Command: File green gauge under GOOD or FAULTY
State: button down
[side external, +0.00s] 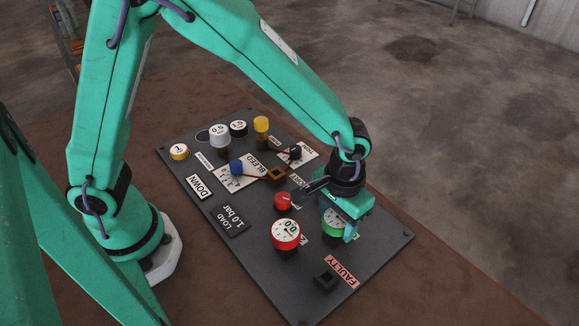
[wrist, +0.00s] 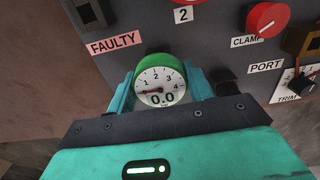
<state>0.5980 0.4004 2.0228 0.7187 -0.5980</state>
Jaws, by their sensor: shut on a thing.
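The green gauge (side external: 332,222) stands near the right side of the dark panel (side external: 225,262). My gripper (side external: 347,227) is shut on it, one finger on each side, as the wrist view shows. In that view the green gauge (wrist: 161,81) has a white dial reading 0.0, its needle pointing left. I cannot tell whether its base is seated or lifted. The FAULTY label (side external: 342,271) is pink, beside a dark square socket (side external: 326,281). The FAULTY label also shows in the wrist view (wrist: 112,45). I cannot make out a GOOD label.
A red gauge (side external: 286,234) stands close to the left of my gripper, with the red CLAMP knob (side external: 283,200) behind it. A yellow-topped piece (side external: 261,125), a white gauge (side external: 219,135) and a blue knob (side external: 236,167) are farther back. The panel's front-left part is clear.

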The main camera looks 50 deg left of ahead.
aim_at(337, 217)
jog(key=c, duration=0.5)
grip_release()
jog(key=shift+r, duration=2.55)
jog(key=shift+r, duration=0.1)
notch_tip(337, 217, up, 8)
jog(key=shift+f, duration=0.2)
